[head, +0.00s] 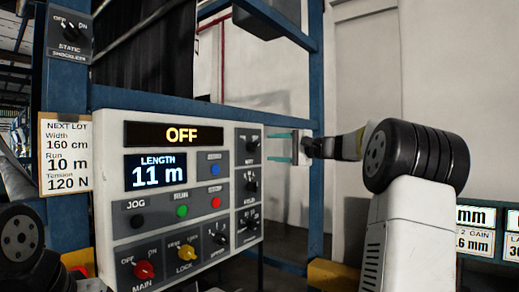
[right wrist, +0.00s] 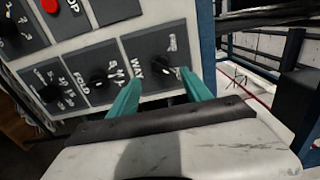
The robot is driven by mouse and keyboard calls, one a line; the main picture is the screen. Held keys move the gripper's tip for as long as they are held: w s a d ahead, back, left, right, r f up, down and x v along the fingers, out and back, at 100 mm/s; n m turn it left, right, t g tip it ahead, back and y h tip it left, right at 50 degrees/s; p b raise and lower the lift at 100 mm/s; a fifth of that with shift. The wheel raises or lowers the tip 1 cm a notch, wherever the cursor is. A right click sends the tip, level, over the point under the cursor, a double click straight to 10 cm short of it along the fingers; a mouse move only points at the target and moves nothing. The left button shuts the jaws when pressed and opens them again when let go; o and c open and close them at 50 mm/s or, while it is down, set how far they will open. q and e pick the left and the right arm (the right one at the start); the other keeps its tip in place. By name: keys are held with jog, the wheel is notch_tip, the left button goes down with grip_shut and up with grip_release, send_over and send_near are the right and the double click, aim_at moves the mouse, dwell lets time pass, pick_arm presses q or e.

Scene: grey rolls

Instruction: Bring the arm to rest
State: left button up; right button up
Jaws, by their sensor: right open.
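My right gripper (head: 280,147) is open and empty at the right edge of the control panel (head: 120,222). Its two teal fingers point left at the top knob (head: 252,147) of the panel's right column. In the right wrist view the open fingers (right wrist: 160,84) stand on either side of the lower part of the knob marked WAY (right wrist: 168,62); I cannot tell whether they touch it. The panel's upper display (head: 181,135) reads OFF, and the LENGTH display (head: 156,174) reads 11 m. Of my left arm only dark joints show at lower left; its gripper is out of view.
A NEXT LOT card (head: 66,153) hangs left of the panel, reading 160 cm, 10 m and 120 N. A static switch box (head: 70,35) is above it. Blue frame posts (head: 316,200) stand behind. The FOLD knob (right wrist: 98,78) is beside the WAY knob. Readouts (head: 476,232) stand at lower right.

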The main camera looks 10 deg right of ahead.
jog(key=s+a+f+n+g+h, duration=0.4)
jog(key=s+a+f+n+g, duration=0.15)
jog(key=s+a+f, duration=0.95)
jog(key=s+f+n+h, duration=0.1)
jog(key=s+f+n, duration=0.1)
jog(key=s+f, duration=0.2)
jog(key=s+d+f+n+g+h, duration=0.1)
jog(key=s+f, duration=0.4)
jog(key=s, duration=0.6)
jog(key=s+d+f+n+g+h, duration=0.1)
jog(key=s+f, duration=0.3)
jog(key=s, duration=0.4)
jog(key=shift+d+f+n+h, duration=0.15)
jog(key=shift+f+n+h, duration=0.2)
jog(key=shift+n+h, duration=0.55)
jog(key=shift+g, duration=0.25)
